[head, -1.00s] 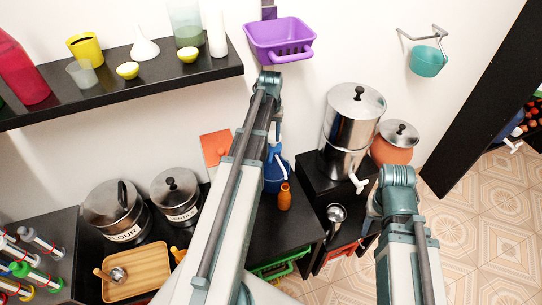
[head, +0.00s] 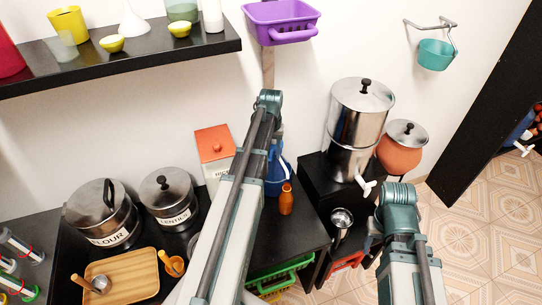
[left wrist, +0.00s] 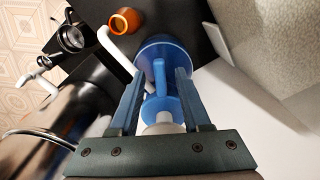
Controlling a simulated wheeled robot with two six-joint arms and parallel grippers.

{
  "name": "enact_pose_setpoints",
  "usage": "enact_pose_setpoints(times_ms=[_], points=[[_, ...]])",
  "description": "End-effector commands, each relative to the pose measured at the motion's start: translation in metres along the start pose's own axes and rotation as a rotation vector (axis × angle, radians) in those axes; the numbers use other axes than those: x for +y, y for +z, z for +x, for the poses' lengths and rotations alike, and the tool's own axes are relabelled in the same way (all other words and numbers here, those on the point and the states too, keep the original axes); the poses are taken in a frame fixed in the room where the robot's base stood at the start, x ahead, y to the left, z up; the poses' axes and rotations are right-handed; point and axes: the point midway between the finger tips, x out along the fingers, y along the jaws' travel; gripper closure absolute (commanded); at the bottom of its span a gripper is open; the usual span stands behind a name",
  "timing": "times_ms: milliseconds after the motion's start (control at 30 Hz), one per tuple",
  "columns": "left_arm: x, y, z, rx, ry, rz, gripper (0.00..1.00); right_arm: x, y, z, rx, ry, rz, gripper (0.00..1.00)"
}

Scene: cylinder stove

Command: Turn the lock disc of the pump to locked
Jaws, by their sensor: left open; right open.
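The blue pump bottle (head: 277,178) stands on the black counter, partly hidden behind my left arm in the head view. In the left wrist view, the blue pump (left wrist: 158,48) lies ahead of my left gripper (left wrist: 160,78). The gripper is open, with one blue finger on each side of the pump's top. A narrow blue part and a rounded blue disc-like part (left wrist: 165,108) show between the fingers, with a white piece (left wrist: 163,128) nearer the palm. The white spout (left wrist: 117,48) points up-left. I cannot tell finger contact or the disc's setting. My right gripper is out of view.
An orange-brown bottle (head: 286,199) stands close to the pump; it also shows in the left wrist view (left wrist: 126,21). An orange-fronted box (head: 215,146) is left of the pump. A steel dispenser (head: 359,120) stands right. A purple basket (head: 283,22) hangs above.

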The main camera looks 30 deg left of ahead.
Motion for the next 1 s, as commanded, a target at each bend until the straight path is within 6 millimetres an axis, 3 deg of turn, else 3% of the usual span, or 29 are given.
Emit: enact_pose_setpoints(times_ms=[167, 433, 1000], points=[[-0.0001, 0.0, -0.0008, 0.0, 0.0, 0.0, 0.53, 0.0001, 0.0001, -0.0008, 0.0, 0.0, 0.0, 0.5], [0.0, 0.0001, -0.0008, 0.0, 0.0, 0.0, 0.99, 0.0001, 0.0001, -0.0008, 0.0, 0.0, 0.0, 0.5], [0.0002, 0.0001, -0.0007, 0.0, 0.001, 0.0, 1.0, 0.0001, 0.0001, -0.0007, 0.0, 0.0, 0.0, 0.5]])
